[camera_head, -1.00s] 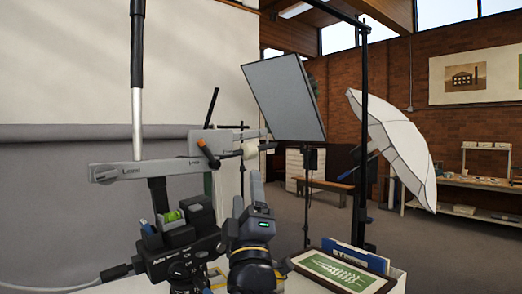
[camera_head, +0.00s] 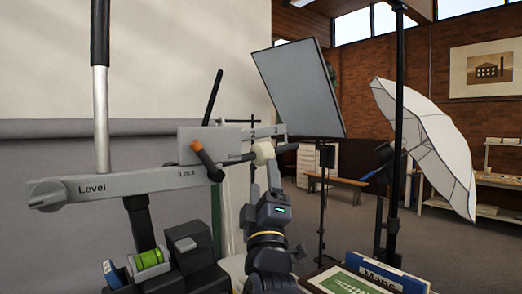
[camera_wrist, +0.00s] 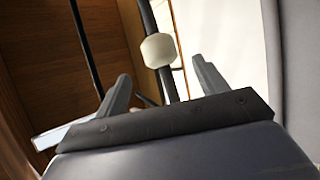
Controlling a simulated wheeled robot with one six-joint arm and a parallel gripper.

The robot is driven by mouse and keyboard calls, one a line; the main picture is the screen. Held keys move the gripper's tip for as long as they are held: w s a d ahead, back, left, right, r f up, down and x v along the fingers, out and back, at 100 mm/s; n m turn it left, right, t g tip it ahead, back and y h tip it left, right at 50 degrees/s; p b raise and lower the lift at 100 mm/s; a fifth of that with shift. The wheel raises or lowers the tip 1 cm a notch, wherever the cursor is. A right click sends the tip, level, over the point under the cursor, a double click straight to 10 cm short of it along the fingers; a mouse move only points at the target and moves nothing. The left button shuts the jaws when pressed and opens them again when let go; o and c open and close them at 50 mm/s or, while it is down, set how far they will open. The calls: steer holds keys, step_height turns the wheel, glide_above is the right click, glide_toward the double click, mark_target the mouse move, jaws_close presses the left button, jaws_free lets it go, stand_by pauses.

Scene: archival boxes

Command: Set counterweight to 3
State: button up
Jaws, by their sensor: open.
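The counterweight is a cream-coloured roller (camera_head: 263,153) on a dark rod at the right end of the grey balance arm (camera_head: 120,185). A number plate (camera_head: 262,132) above it shows a 2 and a fainter, unclear mark to its right. An orange-tipped lever (camera_head: 207,163) sits by the word Lock. My gripper (camera_head: 264,185) is open and empty, just below the counterweight, its fingers pointing up. In the wrist view the counterweight (camera_wrist: 158,50) lies beyond and between the spread fingers (camera_wrist: 162,85), apart from them.
A knob marked Level (camera_head: 45,195) is at the arm's left end. A green bubble level (camera_head: 149,259) sits below. A dark post (camera_head: 397,130), a grey light panel (camera_head: 298,88) and a white umbrella (camera_head: 425,140) stand to the right. A framed green picture (camera_head: 355,284) lies at the lower right.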

mark_target(286, 148)
steer(key=p+x, duration=0.3)
steer(key=x, duration=0.5)
steer(key=shift+w+r, duration=0.15)
steer(key=shift+w, duration=0.15)
steer(key=shift+c, duration=0.6)
steer(key=c, duration=1.3)
steer(key=shift+o, duration=0.2)
steer(key=w+d, duration=0.1)
steer(key=w+d+b, duration=0.1)
steer(key=d, duration=0.1)
steer(key=w+d+b, duration=0.1)
steer(key=d, duration=0.1)
steer(key=shift+w+d+r, duration=0.2)
steer(key=shift+w+r, duration=0.05)
steer(key=shift+r, duration=0.05)
steer(key=shift+w+d+r, duration=0.15)
steer(key=shift+w+d, duration=0.1)
steer(key=shift+d, duration=0.1)
steer(key=o, duration=1.4)
